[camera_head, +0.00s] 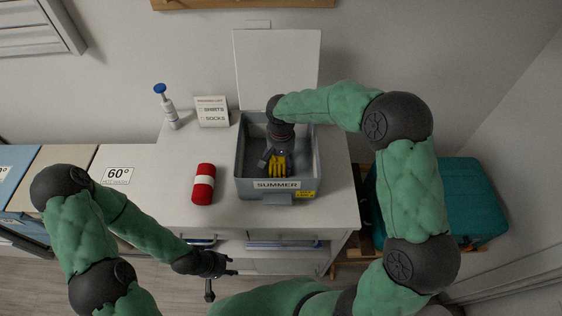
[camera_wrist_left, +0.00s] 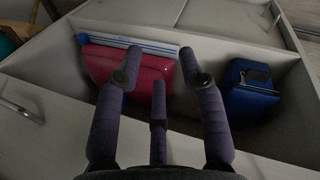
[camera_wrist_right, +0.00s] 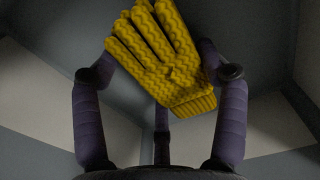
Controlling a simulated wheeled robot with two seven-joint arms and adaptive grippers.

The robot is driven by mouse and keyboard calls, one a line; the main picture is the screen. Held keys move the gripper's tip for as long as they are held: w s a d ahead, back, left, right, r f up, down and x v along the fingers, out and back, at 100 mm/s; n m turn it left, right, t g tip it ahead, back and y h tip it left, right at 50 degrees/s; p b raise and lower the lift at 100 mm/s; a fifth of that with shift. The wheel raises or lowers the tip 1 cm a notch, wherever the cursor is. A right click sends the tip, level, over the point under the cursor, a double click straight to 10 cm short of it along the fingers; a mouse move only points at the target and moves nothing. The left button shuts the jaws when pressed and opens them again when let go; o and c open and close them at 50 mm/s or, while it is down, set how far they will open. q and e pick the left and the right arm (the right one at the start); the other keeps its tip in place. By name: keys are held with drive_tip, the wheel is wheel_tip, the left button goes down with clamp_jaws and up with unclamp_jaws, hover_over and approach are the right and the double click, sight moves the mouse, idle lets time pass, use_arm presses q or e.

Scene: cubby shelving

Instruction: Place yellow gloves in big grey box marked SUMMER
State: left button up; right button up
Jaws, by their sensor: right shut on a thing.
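The big grey box (camera_head: 241,180) marked SUMMER stands on the white counter with its lid raised at the back. The yellow gloves (camera_head: 278,165) show inside the box opening, in my right gripper (camera_head: 276,158). In the right wrist view the gloves (camera_wrist_right: 165,55) sit between the fingers of my right gripper (camera_wrist_right: 160,80), which is shut on them. Grey box walls surround them there. My left gripper (camera_head: 222,268) is low in front of the counter, empty, with its fingers spread. In the left wrist view it (camera_wrist_left: 158,65) faces open compartments below the counter.
A red and white roll (camera_head: 204,170) lies left of the box. A blue-topped bottle (camera_head: 168,115) and a list sign (camera_head: 212,111) stand behind it. A red item (camera_wrist_left: 140,70) and a blue item (camera_wrist_left: 250,90) lie in the compartments. A teal case (camera_head: 470,200) is at the right.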

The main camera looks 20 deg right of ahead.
sight(281, 159)
drive_tip(key=shift+f, duration=0.1)
drive_tip(key=o, duration=1.2)
drive_tip(key=shift+c, duration=0.2)
wheel_tip(281, 159, up, 12)
drive_tip(key=p, duration=0.3)
